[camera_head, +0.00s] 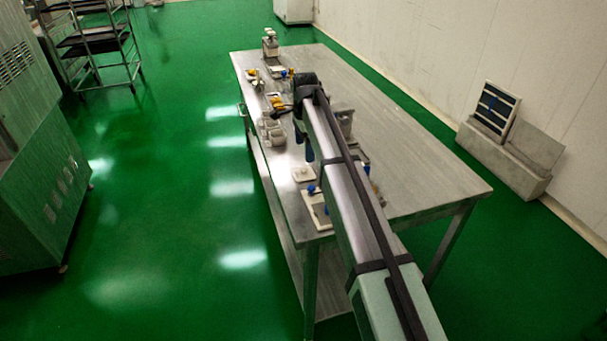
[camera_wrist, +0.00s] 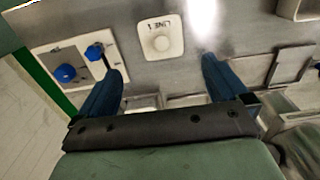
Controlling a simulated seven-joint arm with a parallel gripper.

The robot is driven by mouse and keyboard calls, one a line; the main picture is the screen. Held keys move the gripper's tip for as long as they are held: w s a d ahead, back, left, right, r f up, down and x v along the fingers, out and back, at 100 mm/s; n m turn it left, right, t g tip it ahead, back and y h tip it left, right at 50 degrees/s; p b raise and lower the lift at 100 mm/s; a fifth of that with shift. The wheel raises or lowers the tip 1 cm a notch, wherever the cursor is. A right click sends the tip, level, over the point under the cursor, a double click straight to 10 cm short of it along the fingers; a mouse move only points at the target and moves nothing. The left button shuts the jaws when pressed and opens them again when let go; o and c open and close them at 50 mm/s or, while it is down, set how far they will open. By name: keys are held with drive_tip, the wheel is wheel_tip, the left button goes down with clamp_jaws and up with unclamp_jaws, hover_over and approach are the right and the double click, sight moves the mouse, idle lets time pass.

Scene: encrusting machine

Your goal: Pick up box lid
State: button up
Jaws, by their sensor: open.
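A small white square lid (camera_wrist: 160,38) with a round knob and "LINE 1" lettering lies flat on the metal table in the wrist view. It also shows in the head view as a pale square (camera_head: 303,173) near the table's left edge. My gripper (camera_wrist: 162,65) is open and empty, its two blue fingers spread wide. In the wrist picture the lid appears just beyond and between the fingertips, apart from them. In the head view my gripper (camera_head: 304,146) hangs over the table behind the lid. My arm hides part of the table.
A pale board (camera_wrist: 48,62) with blue knobs lies left of the lid in the wrist view. A metal tray or plate (camera_wrist: 291,66) lies at right. Several small containers and tools crowd the table's left side. The table's right side (camera_head: 405,165) is mostly clear.

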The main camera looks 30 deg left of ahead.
sight(303, 168)
wheel_tip(303, 168, down, 10)
drive_tip(key=shift+a+r, duration=0.15)
drive_tip(key=shift+r, duration=0.1)
drive_tip(key=c, duration=1)
